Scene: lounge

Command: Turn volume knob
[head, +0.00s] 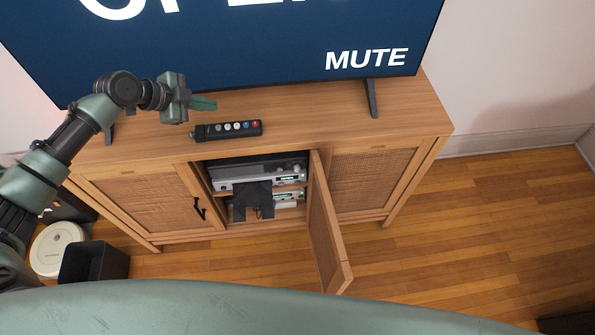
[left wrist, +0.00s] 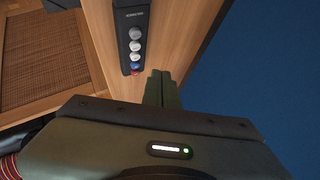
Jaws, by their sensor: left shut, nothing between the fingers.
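My left gripper (head: 205,103) is shut and empty, held above the cabinet top just behind a black control strip (head: 227,130). The strip carries a row of several round white, blue and red knobs or buttons; which is for volume I cannot read. My right gripper is not in view.
The television (head: 250,40) shows "MUTE" and stands behind the strip on the wooden cabinet (head: 320,110). The middle door (head: 329,225) hangs open toward me. A dark object (head: 252,199) partly covers the receiver.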

